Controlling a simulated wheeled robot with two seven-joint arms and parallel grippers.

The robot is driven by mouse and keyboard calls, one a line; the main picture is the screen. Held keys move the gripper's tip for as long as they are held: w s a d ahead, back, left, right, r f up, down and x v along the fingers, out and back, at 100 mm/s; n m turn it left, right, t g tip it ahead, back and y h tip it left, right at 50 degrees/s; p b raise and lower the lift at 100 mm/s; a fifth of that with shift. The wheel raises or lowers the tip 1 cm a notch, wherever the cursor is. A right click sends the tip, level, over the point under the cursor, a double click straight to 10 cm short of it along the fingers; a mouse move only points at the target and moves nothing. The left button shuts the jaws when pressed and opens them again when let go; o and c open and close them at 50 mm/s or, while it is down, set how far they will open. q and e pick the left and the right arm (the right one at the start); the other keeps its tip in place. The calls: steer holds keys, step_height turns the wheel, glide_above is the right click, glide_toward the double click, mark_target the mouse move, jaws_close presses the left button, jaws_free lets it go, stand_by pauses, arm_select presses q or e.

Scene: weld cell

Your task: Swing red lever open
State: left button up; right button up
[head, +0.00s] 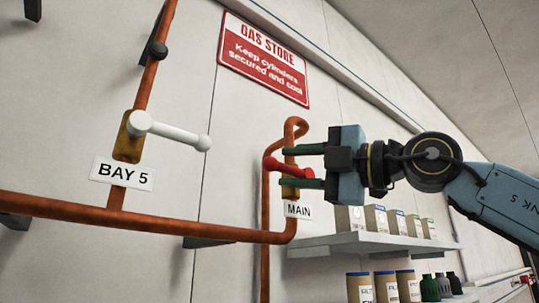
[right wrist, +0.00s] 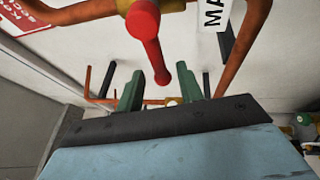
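The red lever (head: 289,168) sits on a brass valve body (head: 290,190) on the copper pipe labelled MAIN. Its round hub is at the left and its arm points right, towards my right gripper (head: 284,167). That gripper is open, with one green finger above the lever and one below. In the right wrist view the lever (right wrist: 152,48) reaches down from its hub, with its tip between the spread fingers of the gripper (right wrist: 160,74). A gap shows on each side of the tip there. My left gripper is not in view.
A white lever (head: 175,133) sticks out from the BAY 5 pipe at the left. Copper pipe (head: 130,218) runs along the wall. Below my right gripper, a shelf (head: 340,245) holds boxes, with several jars and bottles beneath. A red sign (head: 264,58) hangs above.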

mark_target(285, 168)
steer(key=p+x, duration=0.2)
steer(key=x, duration=0.3)
steer(key=shift+w+a, duration=0.1)
jaws_close()
